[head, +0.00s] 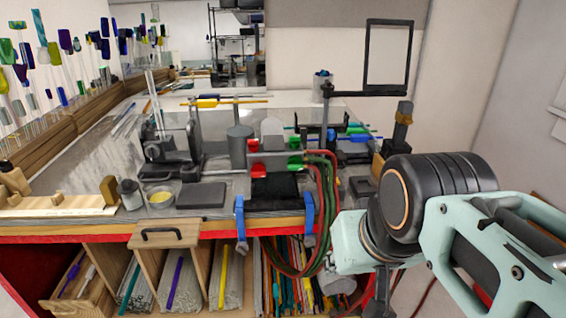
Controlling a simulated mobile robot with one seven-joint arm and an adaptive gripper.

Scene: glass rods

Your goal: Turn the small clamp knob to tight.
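Two blue clamps sit on the front edge of the workbench, a left clamp (240,218) and a right clamp (308,214). Small grey ends hang below them. I cannot tell which part is the small clamp knob, or how tight it is. My pale green and black arm fills the right side. A dark part at its lower end, right of the clamps and below the bench edge, looks like my gripper (380,295). It is cut off by the bottom edge and its fingers are unclear. It appears apart from both clamps.
The workbench (100,228) carries a grey machine (170,145), a grey cylinder (240,146) and a black pad (276,190). Red and green hoses (328,195) loop down beside the right clamp. A black frame (388,55) stands behind my arm. Rods fill bins below.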

